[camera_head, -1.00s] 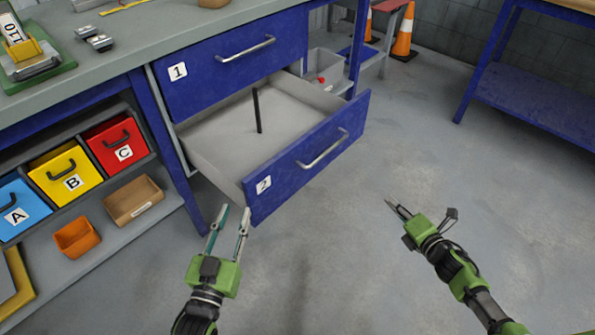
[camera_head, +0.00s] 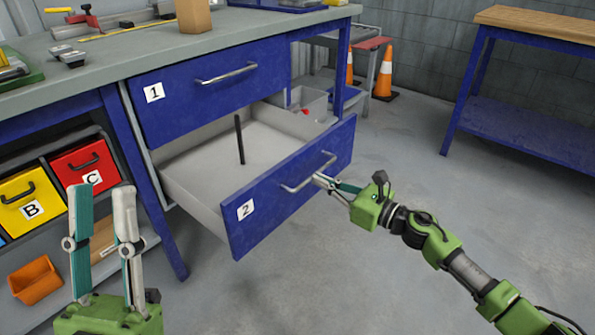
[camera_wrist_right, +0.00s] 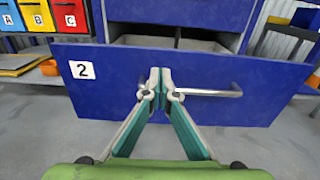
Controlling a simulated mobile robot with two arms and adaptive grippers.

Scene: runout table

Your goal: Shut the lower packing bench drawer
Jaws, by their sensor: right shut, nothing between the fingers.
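The lower drawer, a blue front marked 2 (camera_head: 290,195), stands pulled out from the bench, with a dark upright rod (camera_head: 239,140) inside. Its metal handle (camera_head: 308,172) runs across the front. My right gripper (camera_head: 318,180) is shut and empty, its fingertips at the drawer front near the handle. In the right wrist view the closed fingertips (camera_wrist_right: 160,75) overlap the left end of the handle (camera_wrist_right: 210,92); whether they touch it I cannot tell. My left gripper (camera_head: 100,195) is open and empty, left of the drawer, before the bench shelves.
The upper drawer (camera_head: 215,95), marked 1, is closed. Yellow (camera_head: 28,190) and red (camera_head: 85,158) bins and an orange tray (camera_head: 35,280) sit on the left shelves. Traffic cones (camera_head: 386,75) and another bench (camera_head: 535,110) stand behind. The floor at right is clear.

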